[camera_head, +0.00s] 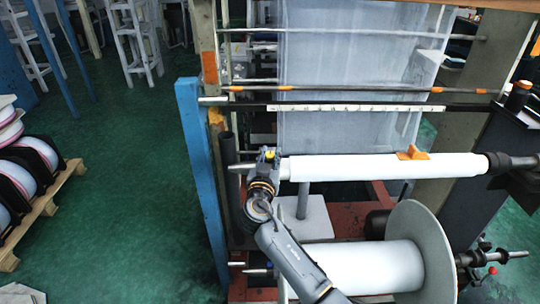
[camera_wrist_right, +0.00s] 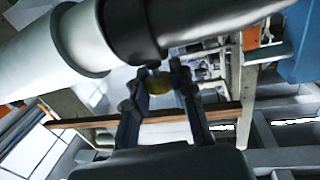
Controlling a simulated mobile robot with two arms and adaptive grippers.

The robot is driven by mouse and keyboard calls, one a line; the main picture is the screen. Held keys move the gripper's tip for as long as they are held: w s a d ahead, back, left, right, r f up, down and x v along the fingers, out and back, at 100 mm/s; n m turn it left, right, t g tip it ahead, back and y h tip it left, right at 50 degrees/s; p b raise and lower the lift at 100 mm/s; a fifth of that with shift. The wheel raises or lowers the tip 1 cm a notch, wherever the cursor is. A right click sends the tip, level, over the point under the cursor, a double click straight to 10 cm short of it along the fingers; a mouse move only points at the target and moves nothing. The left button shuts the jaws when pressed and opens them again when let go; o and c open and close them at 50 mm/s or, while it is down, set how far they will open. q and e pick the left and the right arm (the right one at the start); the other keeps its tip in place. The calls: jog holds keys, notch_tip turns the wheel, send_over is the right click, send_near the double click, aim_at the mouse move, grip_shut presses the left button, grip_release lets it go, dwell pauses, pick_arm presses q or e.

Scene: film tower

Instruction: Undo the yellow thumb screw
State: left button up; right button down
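The yellow thumb screw (camera_head: 268,154) is a small yellow spot at the left end of the long white roll (camera_head: 385,166) in the head view. In the right wrist view the yellow screw (camera_wrist_right: 160,83) shows below the dark collar, between my fingers. My right gripper (camera_head: 264,162) is at that roll end. Its two fingertips (camera_wrist_right: 160,78) stand on either side of the screw with little or no gap. I cannot tell whether they press on it. My left gripper is not in view.
An orange piece (camera_head: 413,153) sits on the white roll. A blue post (camera_head: 198,165) stands to the left of my gripper. A large spool (camera_head: 370,266) lies below the roll, beside my right arm. A pallet with rolls (camera_head: 48,208) is far left; green floor lies between.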

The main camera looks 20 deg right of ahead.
jog(key=shift+n, duration=0.3)
jog(key=shift+d+n+t+y, duration=0.1)
jog(key=shift+n+t+y, duration=0.35)
jog(key=shift+y, duration=0.55)
jog(key=shift+n+t+y+p, duration=0.25)
jog(key=shift+n+y+p, duration=0.25)
jog(key=shift+n+y, duration=0.5)
jog(key=n+y+p, duration=0.1)
jog(key=n+y, duration=0.1)
jog(key=n+y+p, duration=0.2)
jog(key=y, duration=0.1)
jog(key=shift+r+y, duration=0.2)
jog(key=shift+y, duration=0.1)
jog(key=n+y, duration=0.2)
jog(key=shift+d+y+p, duration=0.1)
jog(key=shift+y+p, duration=0.25)
jog(key=shift+y, duration=0.05)
jog(key=n+g+y, duration=0.1)
jog(key=n+y, duration=0.1)
jog(key=n+g+y, duration=0.1)
jog(key=n+y, duration=0.1)
jog(key=shift+w+f+g+y, duration=0.1)
jog(key=shift+f+g+y, duration=0.05)
jog(key=shift+g+y, duration=0.2)
jog(key=shift+n+g+y+b, duration=0.35)
jog(key=shift+n+g+y, duration=1.3)
jog(key=shift+n+g, duration=0.3)
